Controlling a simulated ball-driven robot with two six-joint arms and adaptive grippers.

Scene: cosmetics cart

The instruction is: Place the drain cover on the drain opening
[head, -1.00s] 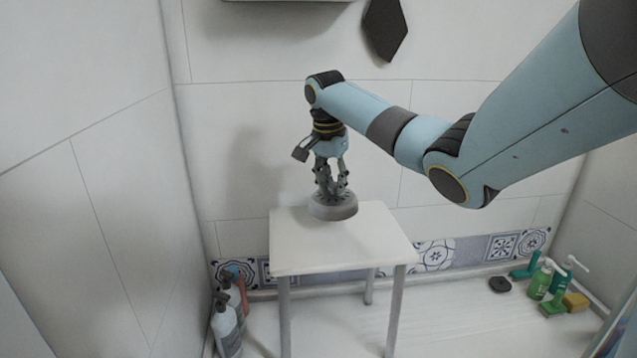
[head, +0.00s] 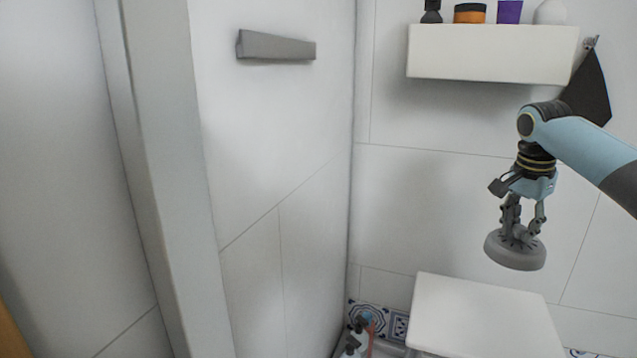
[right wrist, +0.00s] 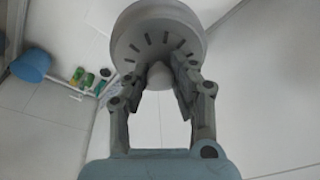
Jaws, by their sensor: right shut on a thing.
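The drain cover (head: 516,251) is a round grey disc with slots around a central knob. My right gripper (head: 521,232) is shut on its knob and holds it in the air above the white stool, slightly tilted. In the right wrist view the cover (right wrist: 158,28) shows its slotted face, with the knob between the fingers of the right gripper (right wrist: 160,82). The drain opening is not visible in either view. My left gripper is not in view.
The white stool (head: 485,318) stands below the cover, its top bare. A white shelf (head: 490,53) with several toiletries hangs on the wall above. Bottles (head: 354,340) stand in the corner. In the right wrist view, a blue bucket (right wrist: 31,65) stands near green bottles (right wrist: 87,80).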

